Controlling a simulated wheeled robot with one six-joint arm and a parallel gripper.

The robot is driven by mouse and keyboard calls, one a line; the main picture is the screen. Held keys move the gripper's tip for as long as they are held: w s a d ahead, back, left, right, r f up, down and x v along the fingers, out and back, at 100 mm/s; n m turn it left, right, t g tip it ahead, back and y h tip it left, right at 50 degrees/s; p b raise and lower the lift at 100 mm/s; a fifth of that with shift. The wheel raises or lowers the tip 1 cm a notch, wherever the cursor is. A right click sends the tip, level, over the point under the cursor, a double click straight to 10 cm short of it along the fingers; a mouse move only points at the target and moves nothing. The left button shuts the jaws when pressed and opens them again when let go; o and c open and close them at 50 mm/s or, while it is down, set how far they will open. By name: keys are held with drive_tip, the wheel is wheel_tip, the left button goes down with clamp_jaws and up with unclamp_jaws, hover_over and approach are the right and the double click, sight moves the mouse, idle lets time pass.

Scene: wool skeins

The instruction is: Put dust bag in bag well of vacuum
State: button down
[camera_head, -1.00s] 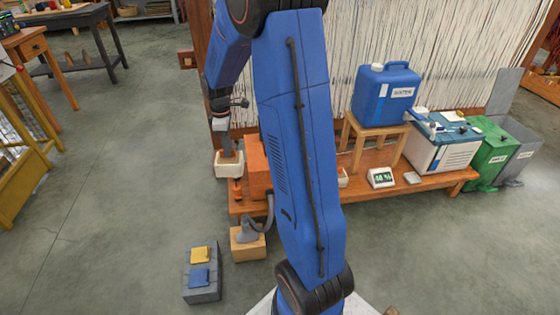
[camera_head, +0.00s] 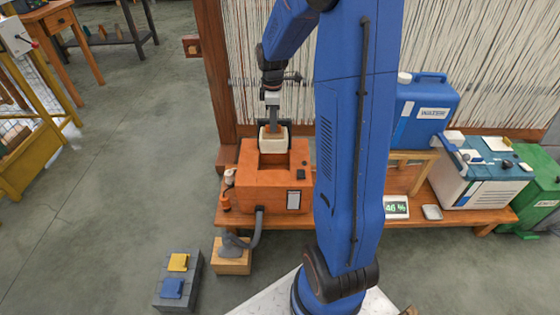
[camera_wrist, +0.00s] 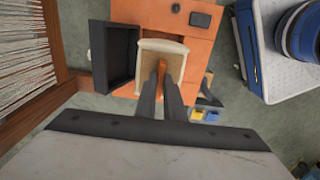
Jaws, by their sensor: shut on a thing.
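The dust bag (camera_head: 273,143) is a cream block with a tan face; it also shows in the wrist view (camera_wrist: 175,45). My gripper (camera_head: 272,122) is shut on the orange tab of the bag, between the dark fingers in the wrist view (camera_wrist: 160,82). The vacuum (camera_head: 248,190) is an orange box on the low bench. Its bag well (camera_head: 285,161) is a brown recess in the top, partly hidden by the bag. The bag is over the rear part of the well; I cannot tell its height. A dark, tray-like lid (camera_wrist: 112,55) stands beside the bag in the wrist view.
A grey hose nozzle (camera_head: 233,246) rests on a wooden block in front of the vacuum. A grey block with yellow and blue pads (camera_head: 180,280) stands on the floor. A blue water container (camera_head: 425,112) and cooler (camera_head: 480,170) are at the right. Loom threads hang behind.

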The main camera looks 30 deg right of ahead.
wheel_tip(320, 180, down, 16)
drive_tip(key=shift+f, duration=0.2)
idle(0.4)
drive_tip(key=c, duration=1.9)
unclamp_jaws()
drive_tip(key=shift+f, duration=0.15)
drive_tip(key=shift+o, duration=0.2)
